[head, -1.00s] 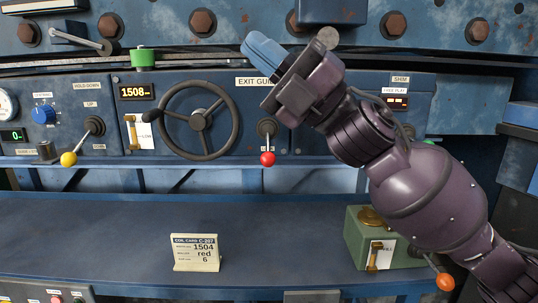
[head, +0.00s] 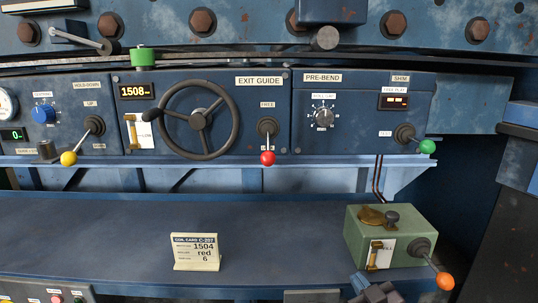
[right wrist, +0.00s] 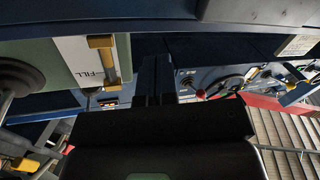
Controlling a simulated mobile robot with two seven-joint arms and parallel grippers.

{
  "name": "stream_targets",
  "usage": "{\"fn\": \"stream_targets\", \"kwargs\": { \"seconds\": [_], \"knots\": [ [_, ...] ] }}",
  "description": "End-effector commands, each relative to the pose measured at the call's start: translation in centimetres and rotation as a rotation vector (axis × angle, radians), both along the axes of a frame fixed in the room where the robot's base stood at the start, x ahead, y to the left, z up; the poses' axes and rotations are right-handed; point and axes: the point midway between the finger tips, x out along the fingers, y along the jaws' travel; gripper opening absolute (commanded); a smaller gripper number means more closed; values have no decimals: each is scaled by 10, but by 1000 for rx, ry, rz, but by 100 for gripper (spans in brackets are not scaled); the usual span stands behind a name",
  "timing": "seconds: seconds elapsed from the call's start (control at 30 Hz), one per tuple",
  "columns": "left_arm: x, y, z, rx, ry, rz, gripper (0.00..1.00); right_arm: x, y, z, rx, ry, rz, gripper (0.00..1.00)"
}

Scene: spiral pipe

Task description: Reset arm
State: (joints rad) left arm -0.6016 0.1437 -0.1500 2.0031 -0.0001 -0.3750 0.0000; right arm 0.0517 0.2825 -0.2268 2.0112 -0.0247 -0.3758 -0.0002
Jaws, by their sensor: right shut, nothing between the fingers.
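My right gripper (head: 374,288) shows only in part at the bottom edge of the head view, just in front of the green box (head: 358,232). In the right wrist view its dark fingers (right wrist: 156,80) are together with nothing between them. The green box (right wrist: 75,48) with its FILL label stands left of the fingers in that view, apart from them. The rest of my right arm is out of the head view. My left gripper is in neither view.
The panel holds a black handwheel (head: 199,120), a yellow-knobbed lever (head: 68,158), a red-knobbed lever (head: 268,158) and a green-knobbed lever (head: 427,147). An orange-knobbed lever (head: 445,281) sticks out of the green box. A coil card (head: 196,252) stands on the mostly clear blue shelf (head: 90,235).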

Motion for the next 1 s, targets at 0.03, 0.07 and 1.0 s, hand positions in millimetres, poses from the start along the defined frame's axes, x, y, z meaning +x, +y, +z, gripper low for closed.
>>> {"fn": "stream_targets", "kwargs": {
  "seconds": [0.03,0.07,1.0],
  "knots": [
    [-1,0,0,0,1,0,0,-15,-9,-26,21,58,-26,0],
    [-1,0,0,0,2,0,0,-23,-14,-39,33,87,-40,0],
    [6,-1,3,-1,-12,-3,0,-254,-81,-232,118,602,-308,0]
  ]
}}
